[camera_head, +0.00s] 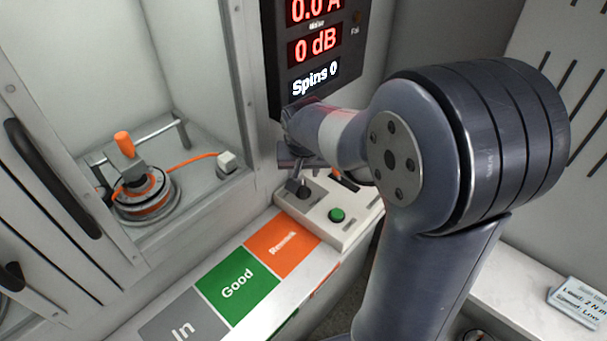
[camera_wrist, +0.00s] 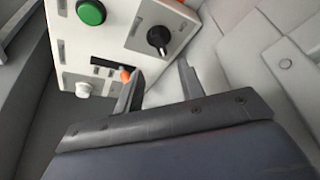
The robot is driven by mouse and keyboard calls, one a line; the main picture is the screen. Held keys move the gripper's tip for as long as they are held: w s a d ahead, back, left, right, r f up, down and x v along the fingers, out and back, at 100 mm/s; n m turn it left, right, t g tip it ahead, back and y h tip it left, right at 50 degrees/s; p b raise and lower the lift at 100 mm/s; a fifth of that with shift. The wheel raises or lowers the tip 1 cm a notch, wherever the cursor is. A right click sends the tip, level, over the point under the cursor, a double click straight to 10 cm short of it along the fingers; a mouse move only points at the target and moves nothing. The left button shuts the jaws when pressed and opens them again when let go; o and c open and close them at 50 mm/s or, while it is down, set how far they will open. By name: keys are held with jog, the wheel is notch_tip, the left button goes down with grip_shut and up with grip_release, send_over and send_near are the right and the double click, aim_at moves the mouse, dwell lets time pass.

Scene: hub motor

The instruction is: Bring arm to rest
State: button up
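My arm crosses the right half of the head view, with its large dark elbow joint in front. My gripper (camera_head: 297,163) is at the control box (camera_head: 338,228), close above a dark knob (camera_head: 303,191). In the wrist view my gripper (camera_wrist: 158,78) has its two fingers apart, with nothing seen held between them. The black knob (camera_wrist: 158,38) lies beyond the fingertips, and an orange-tipped lever (camera_wrist: 125,75) shows close by the left finger. Whether a finger touches the lever or the knob cannot be told.
A green button (camera_head: 337,214) sits on the control box. A hub motor (camera_head: 145,195) with an orange handle and cable sits in the open cabinet at left. A display panel (camera_head: 312,70) hangs behind my gripper. Labelled In, Good (camera_head: 237,286) and Rework areas mark the bench.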

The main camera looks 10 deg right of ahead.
aim_at(303, 186)
jog(key=shift+s+r, duration=0.1)
jog(key=shift+r, duration=0.2)
jog(key=shift+f, duration=0.15)
jog(key=x, duration=1)
jog(key=shift+f, duration=0.25)
jog(key=shift+r+b, duration=0.1)
jog(key=shift+b, duration=0.2)
